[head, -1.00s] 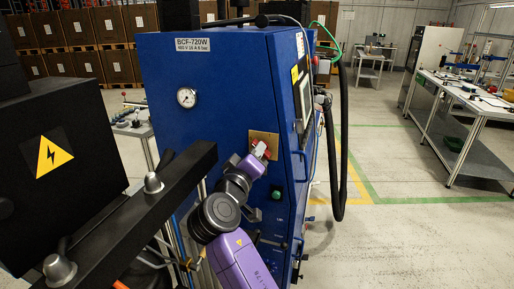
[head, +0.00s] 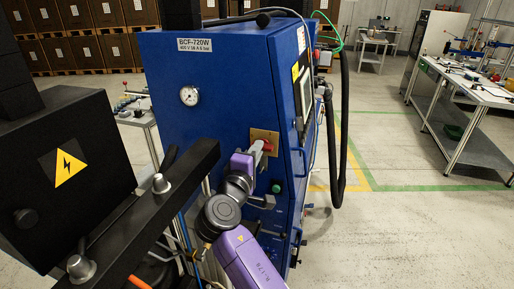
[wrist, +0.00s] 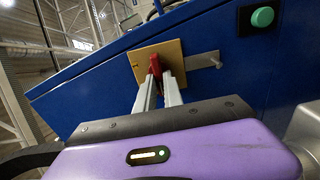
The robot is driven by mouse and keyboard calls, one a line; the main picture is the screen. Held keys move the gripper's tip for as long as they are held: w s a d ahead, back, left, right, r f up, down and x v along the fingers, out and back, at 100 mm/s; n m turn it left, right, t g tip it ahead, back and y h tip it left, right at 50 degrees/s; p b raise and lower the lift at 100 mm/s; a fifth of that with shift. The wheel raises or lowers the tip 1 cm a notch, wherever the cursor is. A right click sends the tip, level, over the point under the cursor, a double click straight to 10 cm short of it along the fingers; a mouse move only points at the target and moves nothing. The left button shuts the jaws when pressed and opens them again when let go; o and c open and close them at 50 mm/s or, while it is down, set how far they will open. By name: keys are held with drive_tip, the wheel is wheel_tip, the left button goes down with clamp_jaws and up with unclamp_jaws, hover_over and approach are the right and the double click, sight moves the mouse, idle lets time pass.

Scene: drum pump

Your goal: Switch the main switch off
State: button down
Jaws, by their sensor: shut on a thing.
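The main switch is a red handle (wrist: 155,66) on a yellow plate (wrist: 171,51), mounted on the side of the blue machine. In the head view the red handle (head: 267,147) shows just past my gripper, on its yellow plate (head: 259,134). My gripper (wrist: 158,84) has its two pale fingers on either side of the red handle and is shut on it. In the head view my gripper (head: 257,156) reaches up to the plate. The fingers hide the lower part of the handle, and its exact angle is hard to tell.
A green button (wrist: 262,17) sits to the right of the plate. The blue machine (head: 225,85) carries a gauge (head: 189,96) and a black hose (head: 343,130). A black box with a warning triangle (head: 68,167) stands at the left.

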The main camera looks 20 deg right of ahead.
drive_tip(key=shift+a+f, duration=0.1)
idle(0.4)
drive_tip(key=c, duration=1.5)
unclamp_jaws()
drive_tip(key=shift+o, duration=0.2)
drive_tip(key=b+v, duration=0.1)
drive_tip(key=v, duration=0.6)
drive_tip(key=shift+s+a+b, duration=0.2)
drive_tip(key=shift+s+b, duration=0.1)
drive_tip(key=shift+b, duration=0.1)
